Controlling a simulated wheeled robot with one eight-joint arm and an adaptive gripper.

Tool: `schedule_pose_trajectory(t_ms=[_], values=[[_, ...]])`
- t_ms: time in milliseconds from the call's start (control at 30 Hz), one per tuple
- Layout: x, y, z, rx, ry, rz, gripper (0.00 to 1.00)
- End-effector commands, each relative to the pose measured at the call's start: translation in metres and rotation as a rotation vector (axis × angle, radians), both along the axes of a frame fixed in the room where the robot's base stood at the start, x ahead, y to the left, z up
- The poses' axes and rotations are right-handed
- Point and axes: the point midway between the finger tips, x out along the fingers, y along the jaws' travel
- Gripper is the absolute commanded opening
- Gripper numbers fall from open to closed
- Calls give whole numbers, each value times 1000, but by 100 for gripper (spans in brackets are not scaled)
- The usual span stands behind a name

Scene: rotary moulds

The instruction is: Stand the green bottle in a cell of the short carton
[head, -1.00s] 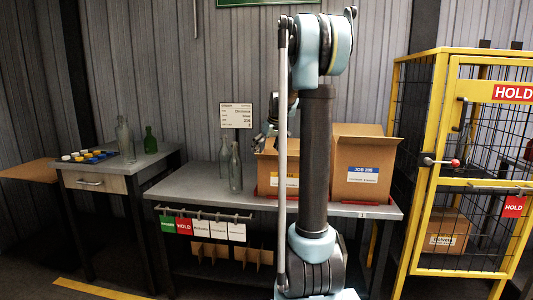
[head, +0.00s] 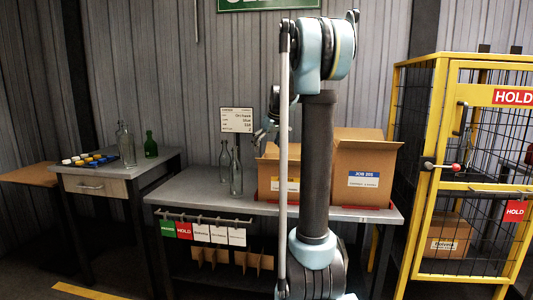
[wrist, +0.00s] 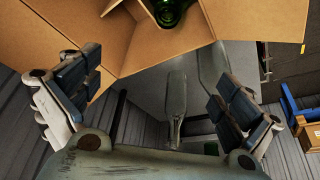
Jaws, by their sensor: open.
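In the wrist view a green bottle (wrist: 172,10) is at the top edge, seen partly from above among cardboard walls of an open carton (wrist: 165,50); its base is hidden. My gripper (wrist: 152,78) is open, its fingers wide apart with nothing between them, and the bottle lies beyond them. In the head view my gripper (head: 264,131) is partly hidden by my arm, above the left side of the short carton (head: 268,178). Another green bottle (head: 151,145) stands upright on the left side table.
A taller carton (head: 365,165) stands right of the short one on the bench (head: 215,200). Clear bottles (head: 236,172) stand left of the cartons. The side table (head: 165,160) also holds a clear bottle (head: 126,147) and coloured caps (head: 88,158). A yellow cage (head: 440,150) is at right.

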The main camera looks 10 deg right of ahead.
Motion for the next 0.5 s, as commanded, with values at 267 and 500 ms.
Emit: schedule_pose_trajectory(t_ms=[267,500], values=[[0,0,18,0,0,0,99],[0,0,34,0,0,0,99]])
